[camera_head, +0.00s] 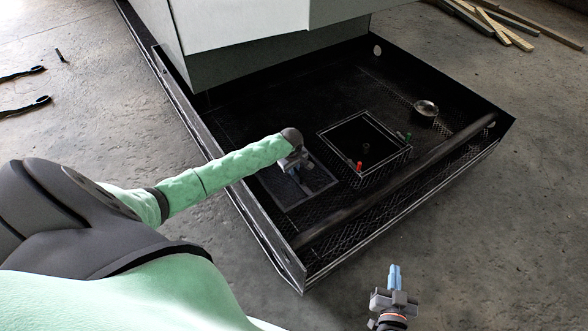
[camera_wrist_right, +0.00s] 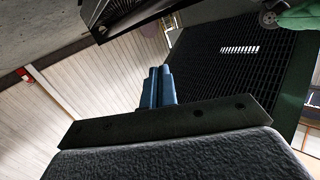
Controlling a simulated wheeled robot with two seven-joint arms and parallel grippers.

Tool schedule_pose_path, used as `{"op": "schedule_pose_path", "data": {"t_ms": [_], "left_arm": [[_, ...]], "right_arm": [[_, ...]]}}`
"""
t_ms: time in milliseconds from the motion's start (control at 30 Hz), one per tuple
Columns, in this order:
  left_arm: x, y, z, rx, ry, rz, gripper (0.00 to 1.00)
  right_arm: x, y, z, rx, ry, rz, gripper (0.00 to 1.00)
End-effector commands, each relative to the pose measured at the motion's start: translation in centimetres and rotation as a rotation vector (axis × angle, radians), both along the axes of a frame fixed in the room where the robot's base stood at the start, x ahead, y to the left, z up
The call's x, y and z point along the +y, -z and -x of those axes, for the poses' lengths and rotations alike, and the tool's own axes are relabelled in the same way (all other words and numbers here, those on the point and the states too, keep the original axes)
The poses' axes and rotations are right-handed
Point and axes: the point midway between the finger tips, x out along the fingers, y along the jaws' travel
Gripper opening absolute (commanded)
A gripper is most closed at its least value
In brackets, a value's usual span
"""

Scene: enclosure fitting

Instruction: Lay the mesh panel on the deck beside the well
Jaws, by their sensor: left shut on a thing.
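The mesh panel (camera_head: 313,183) is a dark square with a thin pale edge, left of the well in the head view. My left gripper (camera_head: 296,168) is over its far part and shut on it. The panel looks flat and low over the black deck (camera_head: 240,125); I cannot tell whether it touches. The well (camera_head: 347,134) is a square, pale-edged opening with a dark post inside. The gripper hides part of the panel. My right gripper (camera_head: 394,277) is out over the floor, with its blue fingers together and empty; they also show in the right wrist view (camera_wrist_right: 158,88).
A red peg (camera_head: 359,166) and a green peg (camera_head: 408,136) stand by the well. A round metal cup (camera_head: 426,108) is farther right. A thick dark bar (camera_head: 400,178) runs along the near side. A pale cabinet (camera_head: 245,50) overhangs the back. Timber planks (camera_head: 490,22) lie far off.

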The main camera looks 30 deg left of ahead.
Motion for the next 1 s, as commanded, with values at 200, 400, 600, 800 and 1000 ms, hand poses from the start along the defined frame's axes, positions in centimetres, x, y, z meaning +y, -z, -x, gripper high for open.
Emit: {"op": "schedule_pose_path", "data": {"t_ms": [200, 400, 600, 800, 1000], "left_arm": [[0.0, -0.1, -0.1, -0.002, 0.0, 0.0, 0.0], [0.0, 0.0, -0.1, -0.002, 0.0, 0.0, 0.0], [0.0, 0.0, -0.1, -0.002, 0.0, 0.001, 0.0], [0.0, 0.2, 0.0, 0.0, 0.0, 0.0, 0.34], [0.0, 0.2, 0.0, 0.0, 0.0, 0.0, 0.34]], "right_arm": [[0.0, 0.4, 0.0, 0.015, -0.002, 0.003, 0.0], [0.0, 0.7, 0.1, 0.026, -0.002, 0.006, 0.0], [-0.1, 1.1, 0.4, 0.039, -0.002, 0.008, 0.0], [-0.1, 1.6, 0.6, 0.047, -0.002, 0.01, 0.0], [-0.1, 1.7, 0.7, 0.05, -0.002, 0.01, 0.0]]}}
